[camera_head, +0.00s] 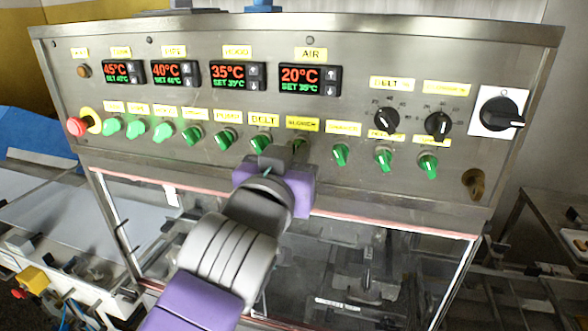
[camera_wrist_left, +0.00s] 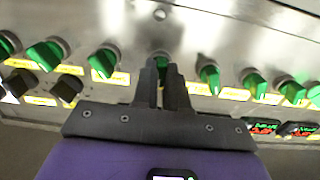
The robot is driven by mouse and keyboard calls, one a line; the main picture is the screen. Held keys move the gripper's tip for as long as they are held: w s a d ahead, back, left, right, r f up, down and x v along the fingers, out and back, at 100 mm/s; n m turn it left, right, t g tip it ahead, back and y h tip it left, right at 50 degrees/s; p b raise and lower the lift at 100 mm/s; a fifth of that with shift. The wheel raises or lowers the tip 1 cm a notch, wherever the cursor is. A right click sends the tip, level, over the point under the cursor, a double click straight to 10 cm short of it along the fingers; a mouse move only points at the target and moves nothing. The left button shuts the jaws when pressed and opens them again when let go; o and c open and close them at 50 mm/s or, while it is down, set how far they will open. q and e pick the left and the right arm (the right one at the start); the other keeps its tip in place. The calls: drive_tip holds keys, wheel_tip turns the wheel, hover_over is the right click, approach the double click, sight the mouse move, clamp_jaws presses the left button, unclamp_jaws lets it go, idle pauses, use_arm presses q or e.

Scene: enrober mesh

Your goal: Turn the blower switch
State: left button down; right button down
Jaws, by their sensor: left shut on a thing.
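The control panel (camera_head: 300,90) has a row of green switches under yellow labels. The blower switch (camera_head: 299,143) sits under the yellow label that seems to read BLOWER (camera_head: 302,124), right of the one marked BELT. My left gripper (camera_head: 299,155) reaches up from below and covers most of this switch. In the left wrist view, the dark fingers of my left gripper (camera_wrist_left: 163,72) are closed on the green blower switch (camera_wrist_left: 161,62), which shows between and just beyond the tips. Its exact turn angle is hidden. My right gripper is in neither view.
Green neighbour switches stand close on both sides, the belt switch (camera_head: 260,143) on the left and another (camera_head: 341,154) on the right. Black dials (camera_head: 386,120) and a big black rotary switch (camera_head: 500,113) are further right. A glass-fronted housing (camera_head: 360,265) lies below the panel.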

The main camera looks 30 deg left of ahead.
use_arm(q)
drive_tip(key=shift+m+b, duration=1.25)
drive_tip(key=shift+m, duration=1.65)
drive_tip(key=shift+r, duration=0.1)
drive_tip(key=c, duration=1.2)
unclamp_jaws()
drive_tip(key=shift+o, duration=0.2)
drive_tip(key=v, duration=0.7)
drive_tip(key=shift+s+b, duration=0.3)
drive_tip(key=shift+b, duration=0.05)
